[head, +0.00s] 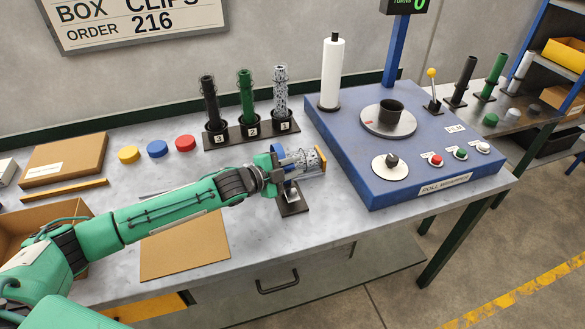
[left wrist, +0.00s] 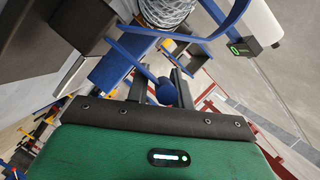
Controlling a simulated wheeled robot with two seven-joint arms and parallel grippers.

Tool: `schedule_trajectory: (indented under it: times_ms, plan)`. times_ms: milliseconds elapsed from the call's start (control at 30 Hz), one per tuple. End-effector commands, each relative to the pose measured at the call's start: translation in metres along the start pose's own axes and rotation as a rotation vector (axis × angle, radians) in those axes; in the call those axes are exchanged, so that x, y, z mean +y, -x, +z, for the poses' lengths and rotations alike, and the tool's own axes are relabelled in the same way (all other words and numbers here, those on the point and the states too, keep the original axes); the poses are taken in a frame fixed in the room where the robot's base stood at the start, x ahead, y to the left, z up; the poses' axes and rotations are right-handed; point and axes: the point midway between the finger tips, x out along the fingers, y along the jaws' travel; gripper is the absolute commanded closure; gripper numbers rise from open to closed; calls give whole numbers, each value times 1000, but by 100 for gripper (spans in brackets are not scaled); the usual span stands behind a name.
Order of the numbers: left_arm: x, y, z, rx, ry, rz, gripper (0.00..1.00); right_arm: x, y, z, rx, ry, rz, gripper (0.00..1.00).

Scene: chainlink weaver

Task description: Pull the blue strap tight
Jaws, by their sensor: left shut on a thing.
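A silvery chainlink roll (head: 304,162) lies on its side on a small dark stand (head: 292,200) at the table's middle front. A blue strap (head: 278,151) loops around its left end. In the left wrist view the strap (left wrist: 226,24) curves around the mesh roll (left wrist: 166,10) with some space between them at the right. My left gripper (head: 272,170) is at the roll's left end, shut on a blue piece of the strap (left wrist: 164,92), seen between the fingers. The fingers partly hide that piece. My right gripper is not in view.
A blue roll wrapper machine (head: 350,170) stands right of the roll. Behind are a rack (head: 250,134) with three upright rolls, and red, blue and yellow discs (head: 157,149). A brown sheet (head: 185,245) lies under my left arm.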

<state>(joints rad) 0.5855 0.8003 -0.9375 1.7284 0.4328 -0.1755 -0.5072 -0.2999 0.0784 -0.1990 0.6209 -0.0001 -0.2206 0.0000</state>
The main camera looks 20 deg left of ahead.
Motion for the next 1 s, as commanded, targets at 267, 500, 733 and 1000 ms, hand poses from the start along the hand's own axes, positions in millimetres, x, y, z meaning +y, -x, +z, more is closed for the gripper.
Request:
schedule_trajectory:
  times_ms: [267,500,733,1000]
  plan:
    - [-50,12,-26,-3,-8,-7,100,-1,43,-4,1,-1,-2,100]
    - [-71,17,-39,-3,-7,-7,100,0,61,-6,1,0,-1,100]
    - [-73,18,-40,-3,-8,-9,100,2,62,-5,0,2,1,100]
    - [-73,18,-40,-3,-8,-9,61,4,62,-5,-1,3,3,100]
